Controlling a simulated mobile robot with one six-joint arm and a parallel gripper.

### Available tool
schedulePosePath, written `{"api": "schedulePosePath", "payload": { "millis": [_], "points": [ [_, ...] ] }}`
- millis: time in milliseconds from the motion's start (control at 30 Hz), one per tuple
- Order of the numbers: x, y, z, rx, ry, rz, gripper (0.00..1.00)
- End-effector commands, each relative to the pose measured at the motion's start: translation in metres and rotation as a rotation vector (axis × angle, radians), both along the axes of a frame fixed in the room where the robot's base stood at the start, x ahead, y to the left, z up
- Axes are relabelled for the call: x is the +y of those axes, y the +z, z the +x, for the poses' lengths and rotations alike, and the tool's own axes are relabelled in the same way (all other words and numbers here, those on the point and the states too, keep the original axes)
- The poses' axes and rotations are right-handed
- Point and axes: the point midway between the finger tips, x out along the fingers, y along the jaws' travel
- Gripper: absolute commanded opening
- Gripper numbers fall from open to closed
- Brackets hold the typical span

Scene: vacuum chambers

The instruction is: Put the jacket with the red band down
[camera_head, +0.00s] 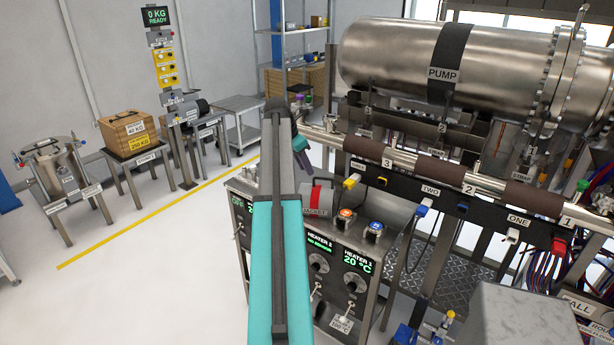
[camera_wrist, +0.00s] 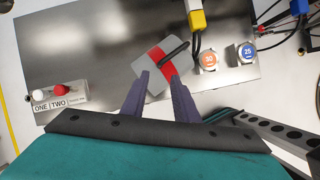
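The jacket with the red band (camera_head: 317,198) is a grey piece with a red stripe and a label. It is at the top of the heater bench (camera_head: 245,184), partly behind my arm in the head view. In the wrist view the jacket (camera_wrist: 158,68) is tilted, with a dark bar across its upper right. My gripper (camera_wrist: 156,73) points at it with two purple fingers apart, their tips overlapping the jacket's lower part. Whether they touch it is unclear.
An orange dial (camera_wrist: 208,60) and a blue dial (camera_wrist: 246,53) stand right of the jacket. A yellow plug (camera_wrist: 197,20) is above it. A ONE/TWO switch box (camera_wrist: 60,101) sits left. The steel top between box and jacket is clear. A pipe rack (camera_head: 440,175) runs behind.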

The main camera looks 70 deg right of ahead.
Motion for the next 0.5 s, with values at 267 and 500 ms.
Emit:
{"api": "schedulePosePath", "payload": {
  "millis": [267, 500],
  "points": [
    [0.011, 0.031, 0.008, -0.001, 0.001, -0.002, 0.27],
    [0.017, 0.044, 0.01, 0.0, 0.0, 0.0, 0.27]
  ]
}}
